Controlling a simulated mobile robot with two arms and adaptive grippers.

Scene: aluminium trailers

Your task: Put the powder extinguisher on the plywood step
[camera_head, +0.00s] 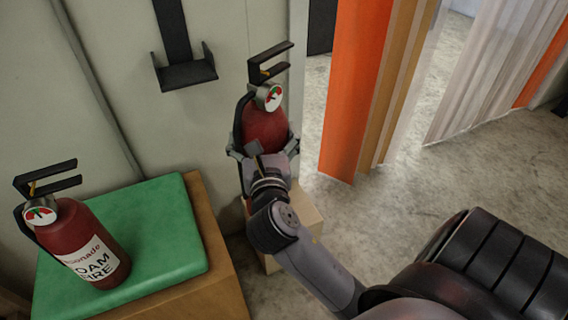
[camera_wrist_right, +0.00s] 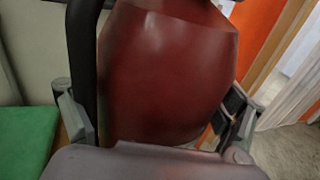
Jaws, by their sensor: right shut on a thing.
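A red extinguisher (camera_head: 266,128) with a black handle and a round gauge is held upright in my right gripper (camera_head: 262,146). Its label is hidden, so I cannot read its type. In the right wrist view its red body (camera_wrist_right: 168,75) fills the space between the two fingers, which are shut on it. A pale wooden block, which looks like the plywood step (camera_head: 303,222), shows behind and below the gripper. My arm hides part of it, and I cannot tell whether the extinguisher touches it. My left gripper is not in view.
Another red extinguisher (camera_head: 85,243), with a label reading "foam", stands on a green pad (camera_head: 150,225) on a wooden box (camera_head: 215,245) at left. An empty black bracket (camera_head: 185,72) hangs on the pale wall. An orange panel (camera_head: 352,85) stands right of the held extinguisher.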

